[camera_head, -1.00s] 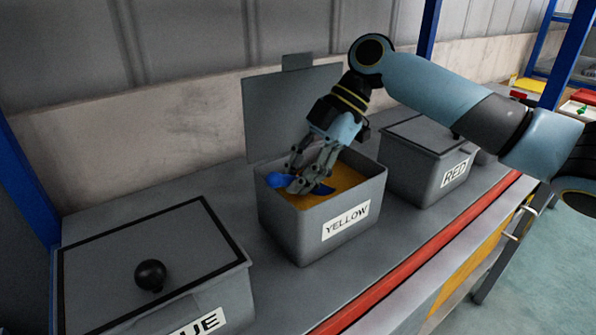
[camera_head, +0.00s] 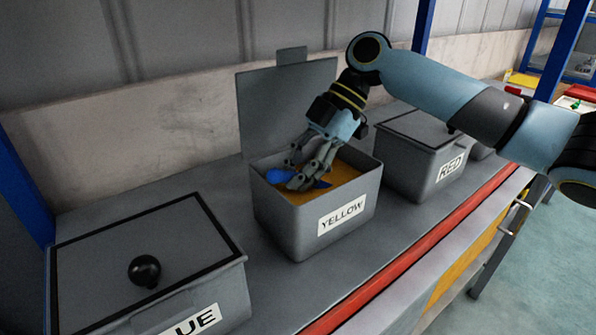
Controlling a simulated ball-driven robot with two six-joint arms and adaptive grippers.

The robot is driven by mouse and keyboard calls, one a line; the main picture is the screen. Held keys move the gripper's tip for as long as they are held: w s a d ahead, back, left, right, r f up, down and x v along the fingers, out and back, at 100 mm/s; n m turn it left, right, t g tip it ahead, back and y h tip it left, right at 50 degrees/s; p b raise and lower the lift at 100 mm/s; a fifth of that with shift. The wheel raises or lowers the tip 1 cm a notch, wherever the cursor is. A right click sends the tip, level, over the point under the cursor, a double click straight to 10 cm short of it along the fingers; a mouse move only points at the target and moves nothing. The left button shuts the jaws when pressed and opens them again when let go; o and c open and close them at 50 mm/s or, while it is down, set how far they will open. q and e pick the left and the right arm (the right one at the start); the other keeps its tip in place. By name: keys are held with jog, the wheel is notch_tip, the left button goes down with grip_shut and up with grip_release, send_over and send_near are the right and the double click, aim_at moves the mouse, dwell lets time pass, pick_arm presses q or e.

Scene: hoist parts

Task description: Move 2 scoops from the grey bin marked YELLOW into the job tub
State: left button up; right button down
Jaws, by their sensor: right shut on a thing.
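The grey bin marked YELLOW (camera_head: 342,220) stands open on the bench, its lid (camera_head: 285,105) raised behind it. Yellow-orange material (camera_head: 346,176) fills it to a little below the rim. My right gripper (camera_head: 298,180) points down inside the bin and is shut on a blue scoop (camera_head: 279,176). Parts of the scoop show on both sides of the fingers, low at the material; whether it holds any material cannot be made out. My left gripper is not in view. I see no job tub that I can make out.
A closed bin (camera_head: 190,243) with a black knob and a label ending in UE stands front left. A closed bin marked RED (camera_head: 424,160) stands to the right. A red strip (camera_head: 400,262) runs along the bench's front edge. A blue post (camera_head: 24,190) rises at left.

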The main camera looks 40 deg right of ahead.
notch_tip(320, 180, up, 10)
jog(key=p, duration=0.8)
jog(key=shift+a, duration=0.1)
